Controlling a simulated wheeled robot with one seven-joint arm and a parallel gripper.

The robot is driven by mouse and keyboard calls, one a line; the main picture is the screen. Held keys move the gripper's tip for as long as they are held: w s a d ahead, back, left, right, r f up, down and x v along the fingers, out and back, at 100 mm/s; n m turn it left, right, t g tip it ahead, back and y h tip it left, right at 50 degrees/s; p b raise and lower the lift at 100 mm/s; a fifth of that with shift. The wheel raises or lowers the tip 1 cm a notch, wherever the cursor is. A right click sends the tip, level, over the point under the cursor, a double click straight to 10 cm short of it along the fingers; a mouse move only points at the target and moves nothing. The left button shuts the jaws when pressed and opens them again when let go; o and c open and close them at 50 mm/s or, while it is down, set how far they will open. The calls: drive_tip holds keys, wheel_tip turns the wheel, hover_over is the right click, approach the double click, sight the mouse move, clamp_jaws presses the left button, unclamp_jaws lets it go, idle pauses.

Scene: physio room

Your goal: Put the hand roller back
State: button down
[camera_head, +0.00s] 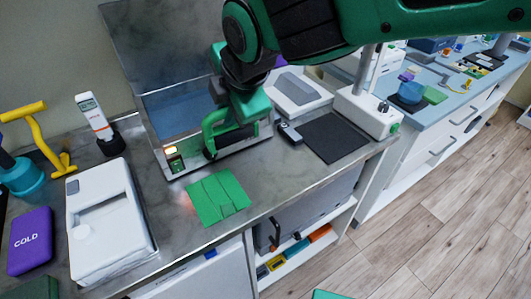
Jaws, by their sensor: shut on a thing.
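My gripper (222,138) is green and points down in front of the open metal box. It is shut on a dark thing (210,153), which looks like the hand roller. The fingers hide most of it, so its full shape cannot be told. It appears over the box's front edge; whether it touches the box is unclear. The open metal box (178,168) has a raised lid, a blue inside and a lit switch on its front.
A green folded cloth (218,198) lies on the counter in front. A white device (108,235), a purple cold pack (30,241) and a yellow tool (42,138) are at left. A small dark device (290,134) and a dark mat (335,138) are at right.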

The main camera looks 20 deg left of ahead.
drive_tip(key=shift+s+a, duration=0.25)
drive_tip(key=shift+a, duration=0.15)
drive_tip(key=shift+w+d+f, duration=1.2)
drive_tip(key=shift+w+f, duration=0.3)
drive_tip(key=shift+f, duration=0.3)
drive_tip(key=shift+w+d+f, duration=1.2)
drive_tip(key=shift+w+f, duration=0.25)
drive_tip(key=shift+f, duration=0.4)
drive_tip(key=shift+w+d+f, duration=1.2)
drive_tip(key=shift+w+f, duration=0.3)
drive_tip(key=shift+f, duration=0.3)
drive_tip(key=shift+f, duration=0.1)
drive_tip(key=c, duration=1.7)
unclamp_jaws()
drive_tip(key=shift+o, duration=0.2)
drive_tip(key=v, duration=1.2)
drive_tip(key=shift+w+d, duration=0.1)
drive_tip(key=shift+d, duration=0.1)
